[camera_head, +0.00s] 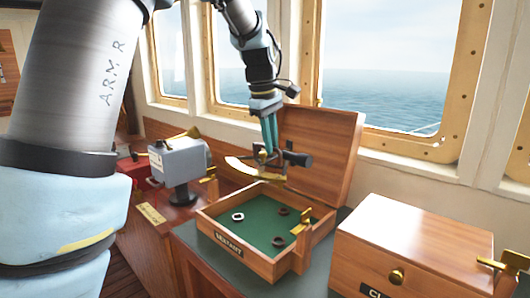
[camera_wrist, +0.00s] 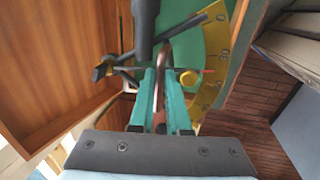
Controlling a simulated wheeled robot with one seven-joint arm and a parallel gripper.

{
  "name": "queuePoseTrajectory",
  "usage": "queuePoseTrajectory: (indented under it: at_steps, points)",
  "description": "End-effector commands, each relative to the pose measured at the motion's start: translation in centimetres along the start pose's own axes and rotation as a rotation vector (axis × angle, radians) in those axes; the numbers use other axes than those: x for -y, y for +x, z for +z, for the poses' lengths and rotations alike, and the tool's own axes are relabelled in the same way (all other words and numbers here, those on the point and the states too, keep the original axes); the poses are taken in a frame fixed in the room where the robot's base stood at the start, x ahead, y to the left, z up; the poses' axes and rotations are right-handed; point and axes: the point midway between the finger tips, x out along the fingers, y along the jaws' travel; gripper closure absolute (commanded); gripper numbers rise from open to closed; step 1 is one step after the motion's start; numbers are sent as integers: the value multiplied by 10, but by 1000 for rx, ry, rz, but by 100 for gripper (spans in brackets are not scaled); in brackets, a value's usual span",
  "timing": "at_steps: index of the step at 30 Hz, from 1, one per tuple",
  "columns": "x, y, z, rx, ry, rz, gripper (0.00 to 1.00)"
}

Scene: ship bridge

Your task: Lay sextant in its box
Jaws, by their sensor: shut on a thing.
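The sextant (camera_head: 243,166), with a yellow graduated arc and dark fittings, hangs in my gripper (camera_head: 268,146) above the back left part of its box. My teal fingers are shut on it; the wrist view shows the arc (camera_wrist: 217,50) beyond the gripper (camera_wrist: 165,75). The sextant box (camera_head: 235,262) is open, with a "SEXTANT" label on its front, a green lining and several small dark and pale rings inside. Its wooden lid (camera_head: 325,145) stands raised at the back, behind the sextant. The exact grip point on the sextant is hard to make out.
A closed wooden box (camera_head: 430,235) with a brass knob stands close on the right. A grey instrument (camera_head: 180,162) stands on the left. Brass latches (camera_head: 300,222) stick up at the sextant box's right side. Windows line the back.

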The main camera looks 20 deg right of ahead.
Motion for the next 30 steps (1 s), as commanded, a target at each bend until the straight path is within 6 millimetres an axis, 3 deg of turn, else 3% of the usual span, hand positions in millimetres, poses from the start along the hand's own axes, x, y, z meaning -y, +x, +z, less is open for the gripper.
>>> queuePoseTrajectory:
  at_steps: [4, 17, 30]
  points:
    - [4, 20, 0, -1, 0, 3, 100]
    - [7, 38, 0, -2, 1, 4, 100]
    - [15, 73, 0, -2, 1, 3, 100]
